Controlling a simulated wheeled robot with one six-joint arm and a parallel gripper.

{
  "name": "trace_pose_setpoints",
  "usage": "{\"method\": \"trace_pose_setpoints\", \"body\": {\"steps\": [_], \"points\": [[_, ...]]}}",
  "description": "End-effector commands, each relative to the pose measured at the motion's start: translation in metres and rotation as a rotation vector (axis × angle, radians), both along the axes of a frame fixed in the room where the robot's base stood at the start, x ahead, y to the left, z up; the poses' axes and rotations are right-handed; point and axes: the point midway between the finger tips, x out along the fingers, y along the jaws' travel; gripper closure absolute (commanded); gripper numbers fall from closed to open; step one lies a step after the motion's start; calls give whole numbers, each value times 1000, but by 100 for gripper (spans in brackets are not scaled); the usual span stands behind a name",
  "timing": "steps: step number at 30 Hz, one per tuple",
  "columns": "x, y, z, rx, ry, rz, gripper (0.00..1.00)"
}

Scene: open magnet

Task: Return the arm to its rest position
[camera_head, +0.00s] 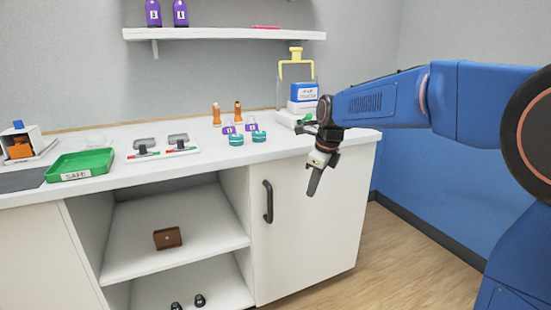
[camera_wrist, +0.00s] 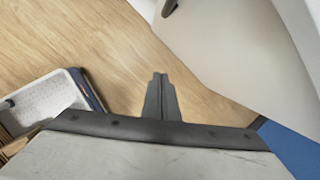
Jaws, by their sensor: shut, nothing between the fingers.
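My gripper (camera_head: 313,188) hangs at the end of my blue arm in the head view, pointing down in front of the right part of the white counter (camera_head: 330,142). Its fingers are together with nothing between them. It is to the right of the dark cabinet door handle (camera_head: 267,201). In the wrist view the closed fingers (camera_wrist: 161,98) show over the wooden floor (camera_wrist: 95,45).
A green tray (camera_head: 80,165), two grey-topped devices (camera_head: 145,149), orange and teal-purple containers (camera_head: 236,139) and a boxy apparatus (camera_head: 303,92) stand on the counter. A brown box (camera_head: 168,238) sits on an open shelf. A grey-white bin (camera_wrist: 45,100) shows in the wrist view.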

Motion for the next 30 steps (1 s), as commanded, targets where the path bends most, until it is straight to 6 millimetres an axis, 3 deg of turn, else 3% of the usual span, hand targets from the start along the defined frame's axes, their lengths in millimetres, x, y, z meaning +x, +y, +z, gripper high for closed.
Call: {"method": "trace_pose_setpoints", "body": {"steps": [6,14,23,30], "points": [[-67,-39,14,-101,-96,345,100],[-146,-77,13,-246,-189,765,100],[-235,-112,-7,-433,-266,1251,100],[-302,-133,-36,-590,-294,1637,100]]}}
